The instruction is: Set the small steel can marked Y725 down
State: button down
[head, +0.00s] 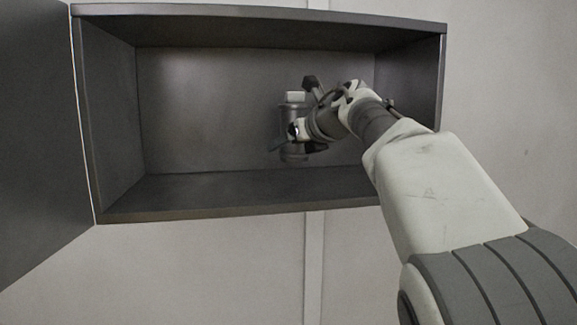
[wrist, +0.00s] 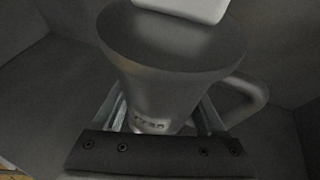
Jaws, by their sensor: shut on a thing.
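The small steel can (head: 292,112) is dark grey, roughly upright, inside an open wall cabinet (head: 270,211). In the wrist view the can (wrist: 172,75) shows a loop handle on its right and a pale label, too blurred to read surely. A white block-like piece shows at its top (wrist: 190,8). My gripper (head: 290,142) is shut on the can, with a finger on either side of it in the wrist view (wrist: 160,118). In the head view the can's bottom appears above the cabinet floor, with a gap below it.
The cabinet's door (head: 40,130) stands open at the left. The cabinet floor (head: 200,190) looks bare, with free room left of the can. The side walls and top edge close in around my arm. The pale wall lies around and below the cabinet.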

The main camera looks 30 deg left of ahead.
aim_at(289, 180)
jog(key=shift+f, duration=2.1)
jog(key=shift+f, duration=0.15)
grip_release()
jog(key=shift+f, duration=0.1)
jog(key=shift+d, duration=0.1)
